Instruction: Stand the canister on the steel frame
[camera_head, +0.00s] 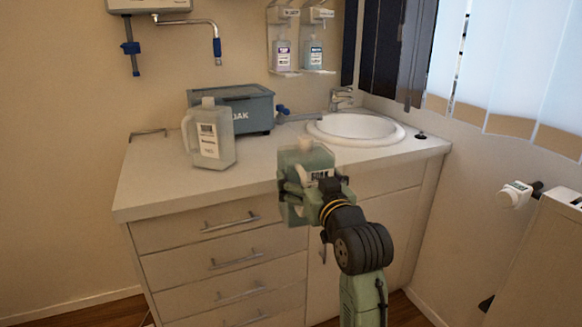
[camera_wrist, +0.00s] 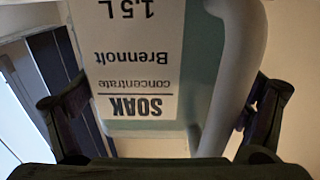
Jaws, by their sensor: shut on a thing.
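A pale green translucent canister (camera_head: 312,160) with a white cap and label is in my gripper (camera_head: 298,190), held up in front of the counter's front edge. In the wrist view the canister (camera_wrist: 200,70) fills the middle, its SOAK label upside down and its handle on the right. The gripper fingers (camera_wrist: 165,115) show on both sides of it. A second, similar canister (camera_head: 222,148) stands upright on the counter. A thin metal bar (camera_head: 148,133) at the counter's back left may be part of the steel frame; I cannot tell for sure.
The counter (camera_head: 160,185) has free room at the front left. A grey-blue SOAK box (camera_head: 255,110) sits behind the second canister. A round sink (camera_head: 355,128) with a tap is at the right. A white cabinet (camera_head: 545,255) stands at the far right.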

